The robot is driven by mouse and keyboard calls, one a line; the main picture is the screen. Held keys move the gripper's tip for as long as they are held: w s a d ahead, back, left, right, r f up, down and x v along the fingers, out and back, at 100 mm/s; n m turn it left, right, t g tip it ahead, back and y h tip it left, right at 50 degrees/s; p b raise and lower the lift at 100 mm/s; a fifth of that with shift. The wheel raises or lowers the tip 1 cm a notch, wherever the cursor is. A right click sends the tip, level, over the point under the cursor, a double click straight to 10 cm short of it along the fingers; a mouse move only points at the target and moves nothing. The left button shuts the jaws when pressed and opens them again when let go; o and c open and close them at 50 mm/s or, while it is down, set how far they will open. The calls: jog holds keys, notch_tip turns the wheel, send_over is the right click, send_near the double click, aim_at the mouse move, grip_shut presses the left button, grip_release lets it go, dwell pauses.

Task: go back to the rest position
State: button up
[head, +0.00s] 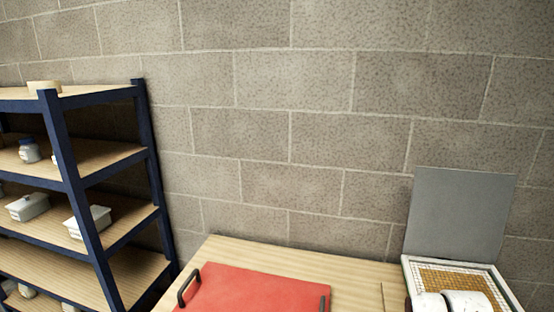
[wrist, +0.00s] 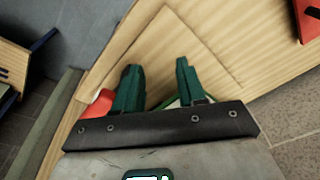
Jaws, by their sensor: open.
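My gripper (wrist: 158,68) shows in the wrist view with its two dark green fingers apart. The gap between them is empty, with bare wood beyond the fingertips. A small part of something white with a green edge shows low between the fingers, too covered to name. The gripper's fingers do not show in the head view.
A red tray (head: 255,290) with black handles lies on the wooden table (head: 350,275). A mosaic panel (head: 480,268) with white and ochre tiles is at the right, before an upright grey board (head: 458,215). A blue-framed shelf (head: 75,190) holding white containers stands left.

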jog(key=s+a+f+n, duration=0.1)
jog(key=s+a+n, duration=0.2)
jog(key=s, duration=0.7)
jog(key=s+a+f+n, duration=0.2)
jog(key=s+n, duration=0.1)
jog(key=s, duration=0.7)
jog(key=s+a+f+n, duration=0.1)
jog(key=s+a+n, duration=0.2)
jog(key=s, duration=0.7)
jog(key=shift+s+a+f+n+y, duration=0.15)
jog(key=shift+a+f+n+y, duration=0.15)
jog(key=shift+f+n, duration=0.15)
dwell(0.7)
